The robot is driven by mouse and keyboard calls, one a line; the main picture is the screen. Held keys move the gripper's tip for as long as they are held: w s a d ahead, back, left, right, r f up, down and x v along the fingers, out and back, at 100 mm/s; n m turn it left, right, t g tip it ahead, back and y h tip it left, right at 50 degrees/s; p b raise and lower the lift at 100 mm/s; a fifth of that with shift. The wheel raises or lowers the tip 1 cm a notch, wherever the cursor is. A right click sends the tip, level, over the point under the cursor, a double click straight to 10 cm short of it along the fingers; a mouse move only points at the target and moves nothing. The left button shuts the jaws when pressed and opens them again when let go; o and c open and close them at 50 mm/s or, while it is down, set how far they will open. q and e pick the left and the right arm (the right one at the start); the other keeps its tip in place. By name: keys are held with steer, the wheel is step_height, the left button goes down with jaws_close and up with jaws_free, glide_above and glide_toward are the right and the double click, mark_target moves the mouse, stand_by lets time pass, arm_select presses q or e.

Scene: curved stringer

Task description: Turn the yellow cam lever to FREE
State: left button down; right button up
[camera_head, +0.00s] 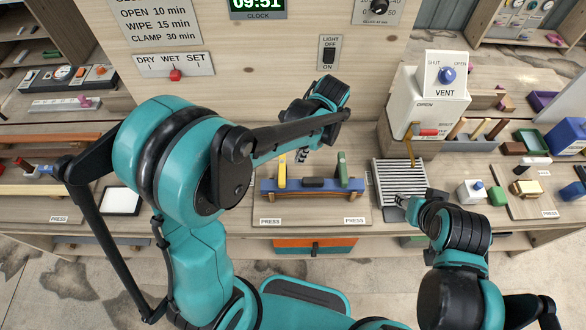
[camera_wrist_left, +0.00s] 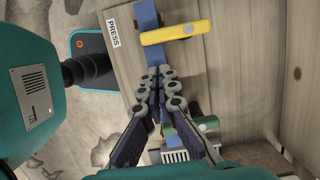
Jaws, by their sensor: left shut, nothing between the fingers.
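The yellow cam lever (camera_head: 282,170) is at the left part of a blue bar (camera_head: 312,183) on the bench. In the left wrist view the yellow lever (camera_wrist_left: 175,32) lies across the blue bar (camera_wrist_left: 147,15), roughly square to it. A green lever (camera_head: 342,170) is at the bar's right part and also shows in the left wrist view (camera_wrist_left: 190,130). My left gripper (camera_head: 301,156) is above the bar between the two levers, shut and empty, apart from the yellow lever; its fingers (camera_wrist_left: 165,72) hide part of the bar. I cannot read a FREE mark.
My right gripper (camera_head: 400,200) is at the front of a grey ribbed rack (camera_head: 388,172); its fingers are too small to judge. A white VENT box (camera_head: 430,105) stands behind the rack. PRESS labels (camera_head: 270,221) lie at the board's front edge. A wooden wall rises behind.

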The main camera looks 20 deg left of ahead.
mark_target(282, 169)
arm_select(q)
steer(key=shift+f, duration=0.1)
steer(key=b+x, duration=0.2)
steer(key=x, duration=0.7)
steer(key=shift+a+f, duration=0.2)
steer(key=shift+f, duration=0.2)
